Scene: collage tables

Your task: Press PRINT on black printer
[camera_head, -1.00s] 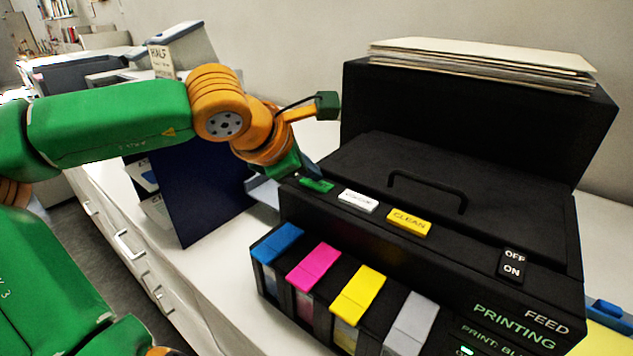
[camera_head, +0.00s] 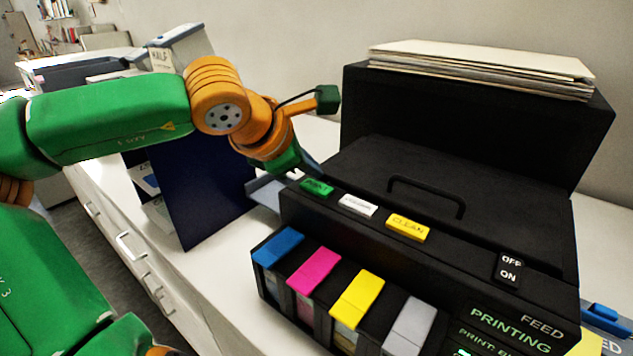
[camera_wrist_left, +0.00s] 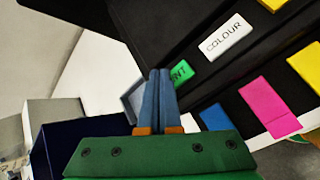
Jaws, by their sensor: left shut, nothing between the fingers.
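The black printer (camera_head: 450,170) stands on the white counter at the right. Its green PRINT button (camera_head: 317,187) is at the left end of the button row, beside the white COLOUR button (camera_head: 357,204) and the yellow CLEAN button (camera_head: 408,226). My left gripper (camera_head: 314,169) is shut and empty, its blue fingertips just behind and above the PRINT button, seemingly apart from it. In the left wrist view the fingers (camera_wrist_left: 160,72) partly hide the PRINT button (camera_wrist_left: 181,72). The front panel (camera_head: 510,318) reads "FEED" and, in green, "PRINTING". My right gripper is out of view.
Blue, magenta, yellow and grey ink cartridges (camera_head: 313,267) line the printer's front. Paper sheets (camera_head: 480,66) lie on top of it. A dark blue panel (camera_head: 200,190) stands left of the printer, under my left arm. White drawers (camera_head: 130,245) lie below the counter.

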